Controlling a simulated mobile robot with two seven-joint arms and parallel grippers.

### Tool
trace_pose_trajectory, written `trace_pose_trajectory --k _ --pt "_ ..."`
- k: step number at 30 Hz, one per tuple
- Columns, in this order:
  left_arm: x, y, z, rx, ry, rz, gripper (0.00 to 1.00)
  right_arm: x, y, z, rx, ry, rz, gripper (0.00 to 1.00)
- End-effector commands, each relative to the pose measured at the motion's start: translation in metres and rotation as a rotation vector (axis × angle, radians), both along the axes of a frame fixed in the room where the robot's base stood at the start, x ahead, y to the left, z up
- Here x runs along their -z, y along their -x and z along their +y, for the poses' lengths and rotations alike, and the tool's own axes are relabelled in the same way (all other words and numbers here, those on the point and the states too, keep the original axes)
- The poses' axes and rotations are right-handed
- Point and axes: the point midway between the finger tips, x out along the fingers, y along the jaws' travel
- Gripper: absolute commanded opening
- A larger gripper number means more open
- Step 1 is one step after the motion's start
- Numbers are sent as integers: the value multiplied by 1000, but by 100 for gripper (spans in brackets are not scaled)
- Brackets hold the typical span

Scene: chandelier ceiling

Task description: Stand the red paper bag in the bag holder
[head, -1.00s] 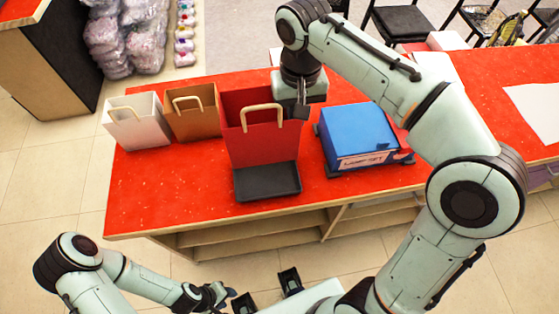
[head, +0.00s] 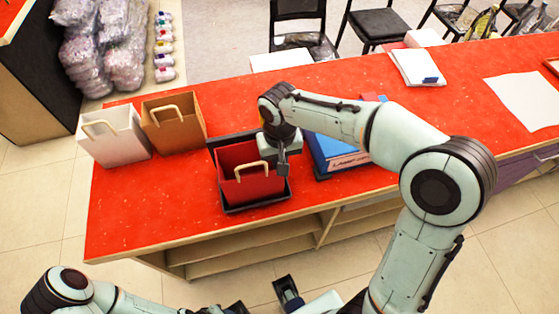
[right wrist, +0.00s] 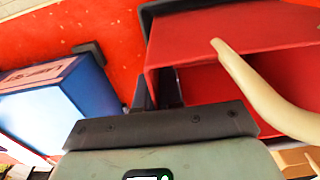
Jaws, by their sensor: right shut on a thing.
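The red paper bag (head: 247,178) stands upright within the black bag holder (head: 256,204) near the counter's front edge. The holder's front rim shows below the bag and its back panel rises behind; the bag's base is hidden. My right gripper (head: 281,169) is at the bag's right side, shut on its upper edge. In the right wrist view, the gripper's dark fingers (right wrist: 155,88) meet the red bag (right wrist: 235,45), with the pale handle beside them.
A white bag (head: 112,137) and a brown bag (head: 173,124) stand to the left on the red counter (head: 130,209). A blue box (head: 338,153) is close on the right, partly behind my right arm. The counter's front left is clear.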

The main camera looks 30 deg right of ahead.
Motion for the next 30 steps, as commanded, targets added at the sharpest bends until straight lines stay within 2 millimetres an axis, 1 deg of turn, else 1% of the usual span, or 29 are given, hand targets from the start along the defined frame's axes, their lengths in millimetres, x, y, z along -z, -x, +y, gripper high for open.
trace_pose_trajectory --k 6,10,11,12,13,23,26,29,30 --pt "0 0 0 0 0 0 43 0 0 0 1 0 -1 0" --pt "2 1 0 0 0 1 43 4 0 0 1 0 -1 0" --pt "3 1 0 0 0 1 43 4 0 0 1 0 -1 10" --pt "2 1 0 0 0 1 43 3 0 0 1 0 -1 23" --pt "2 1 0 0 0 1 43 3 0 0 1 0 -1 32" --pt "0 0 0 0 0 0 43 0 0 0 1 0 -2 32" --pt "-2 -1 0 0 0 -1 43 -9 -1 0 1 0 -4 32" --pt "-5 -2 0 0 0 -2 43 -26 -1 0 1 -1 -6 32" --pt "-7 -2 0 0 0 -2 43 -35 -1 0 2 0 -7 32"
